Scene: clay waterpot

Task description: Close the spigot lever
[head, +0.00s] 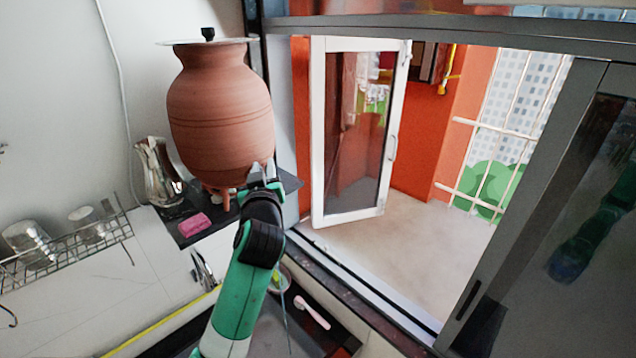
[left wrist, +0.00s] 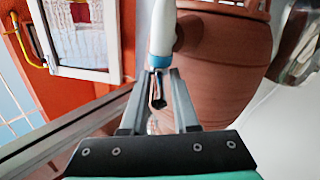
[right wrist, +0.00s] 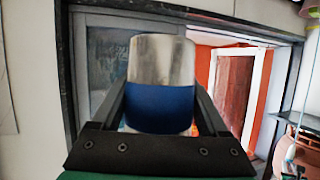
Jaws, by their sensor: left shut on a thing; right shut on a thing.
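The clay waterpot (head: 220,110) stands on a dark ledge in the corner with a flat lid on top. In the left wrist view the pot (left wrist: 225,75) fills the right side, its white spigot with a blue ring (left wrist: 161,40) pointing toward me. My left gripper (head: 264,180) is at the pot's lower right side. In its wrist view the left gripper (left wrist: 158,80) is shut around the small metal spigot lever (left wrist: 157,98). In the right wrist view my right gripper (right wrist: 160,100) is shut on a metal cup with a blue band (right wrist: 160,70). The right arm is outside the head view.
A wire rack with metal cups (head: 27,242) hangs further left. An open window (head: 358,130) is at right.

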